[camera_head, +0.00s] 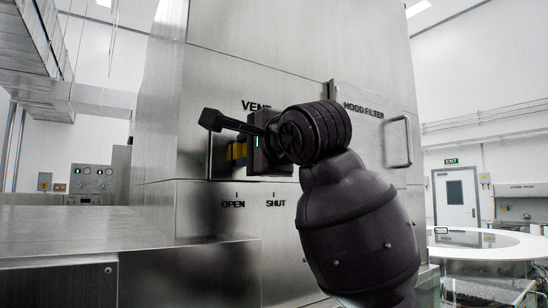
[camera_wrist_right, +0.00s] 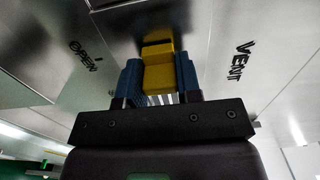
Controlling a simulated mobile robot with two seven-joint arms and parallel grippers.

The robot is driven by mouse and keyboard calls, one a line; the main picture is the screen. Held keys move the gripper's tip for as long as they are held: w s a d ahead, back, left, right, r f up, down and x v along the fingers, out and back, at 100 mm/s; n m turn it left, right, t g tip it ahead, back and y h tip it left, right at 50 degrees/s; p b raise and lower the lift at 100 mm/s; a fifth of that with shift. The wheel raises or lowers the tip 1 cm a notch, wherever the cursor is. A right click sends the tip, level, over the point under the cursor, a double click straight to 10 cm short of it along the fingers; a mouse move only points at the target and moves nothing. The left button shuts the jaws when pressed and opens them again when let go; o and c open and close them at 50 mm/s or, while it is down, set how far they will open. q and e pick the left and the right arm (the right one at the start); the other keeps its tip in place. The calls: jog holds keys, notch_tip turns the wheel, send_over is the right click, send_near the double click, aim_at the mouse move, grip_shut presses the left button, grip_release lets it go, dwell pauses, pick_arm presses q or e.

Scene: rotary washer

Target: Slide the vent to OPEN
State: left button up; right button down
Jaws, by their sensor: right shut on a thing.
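The yellow vent handle (camera_head: 240,151) sits in a slot on the steel cabinet front, under the VENT label (camera_head: 254,105). In the head view it appears roughly above the OPEN mark (camera_head: 233,204), left of the SHUT mark (camera_head: 276,204). My right gripper (camera_head: 238,153) is at the handle, with its dark body hiding the slot to the right. In the right wrist view the yellow handle (camera_wrist_right: 158,76) is between the two blue fingers of my right gripper (camera_wrist_right: 159,82), which is shut on it. My left gripper is in neither view.
A HOOD FILTER panel with a bar handle (camera_head: 398,141) is right of the vent. A steel worktop (camera_head: 100,236) extends in front and to the left. A round white table (camera_head: 485,246) stands at the far right. A control panel (camera_head: 92,179) is at the back left.

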jog(key=shift+a+f, duration=0.1)
jog(key=shift+a, duration=0.05)
jog(key=shift+s, duration=0.1)
jog(key=c, duration=1.1)
grip_release()
jog(key=o, duration=0.3)
jog(key=shift+s+a, duration=0.1)
jog(key=shift+a, duration=0.05)
jog(key=shift+d, duration=0.2)
